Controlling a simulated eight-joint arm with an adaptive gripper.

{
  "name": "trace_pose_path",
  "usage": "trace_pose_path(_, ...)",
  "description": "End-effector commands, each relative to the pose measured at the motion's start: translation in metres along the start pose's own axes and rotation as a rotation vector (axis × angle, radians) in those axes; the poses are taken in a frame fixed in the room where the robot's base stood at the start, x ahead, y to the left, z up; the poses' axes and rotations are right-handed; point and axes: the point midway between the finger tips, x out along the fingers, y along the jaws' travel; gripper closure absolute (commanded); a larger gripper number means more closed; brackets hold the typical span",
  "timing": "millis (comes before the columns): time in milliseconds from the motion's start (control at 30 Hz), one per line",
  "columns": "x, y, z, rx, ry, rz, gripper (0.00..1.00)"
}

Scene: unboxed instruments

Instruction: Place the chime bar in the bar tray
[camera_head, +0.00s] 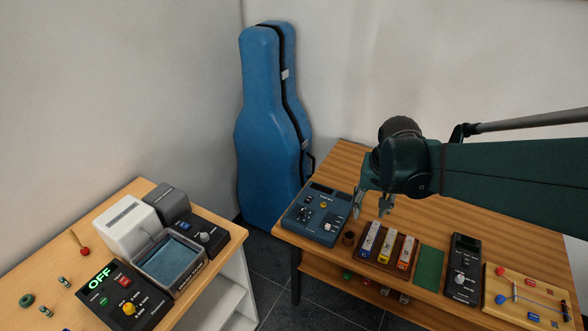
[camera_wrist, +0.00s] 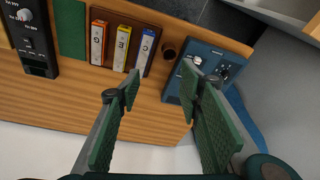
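Three chime bars lie side by side in a dark brown bar tray (camera_head: 395,246) on the right-hand table. They are a blue bar (camera_head: 371,237), a yellow bar (camera_head: 385,244) and an orange bar (camera_head: 405,252). In the wrist view the blue bar (camera_wrist: 146,50) is marked C, the yellow bar (camera_wrist: 122,47) E and the orange bar (camera_wrist: 98,42) G. My gripper (camera_head: 374,205) is above the table, behind the tray in the head view. In the wrist view my gripper (camera_wrist: 160,85) has its fingers wide apart with nothing between them.
A blue control box (camera_head: 318,213) and a small brown cup (camera_head: 348,238) stand left of the tray. A green mat (camera_head: 429,267), a black tuner (camera_head: 462,270) and a wooden string board (camera_head: 527,298) lie right. A blue instrument case (camera_head: 262,130) stands behind. The left table holds other devices.

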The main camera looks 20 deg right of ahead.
Motion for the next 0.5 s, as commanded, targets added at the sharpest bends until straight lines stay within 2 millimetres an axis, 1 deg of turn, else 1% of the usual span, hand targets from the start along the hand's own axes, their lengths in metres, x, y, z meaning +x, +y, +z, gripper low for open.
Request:
trace_pose_path(33,-0.006,-0.007,0.006,-0.022,0.013,-0.006,0.64)
trace_pose_path(100,-0.014,-0.016,0.012,-0.048,0.035,-0.014,0.64)
trace_pose_path(500,-0.055,-0.06,0.05,-0.201,0.155,-0.064,0.64)
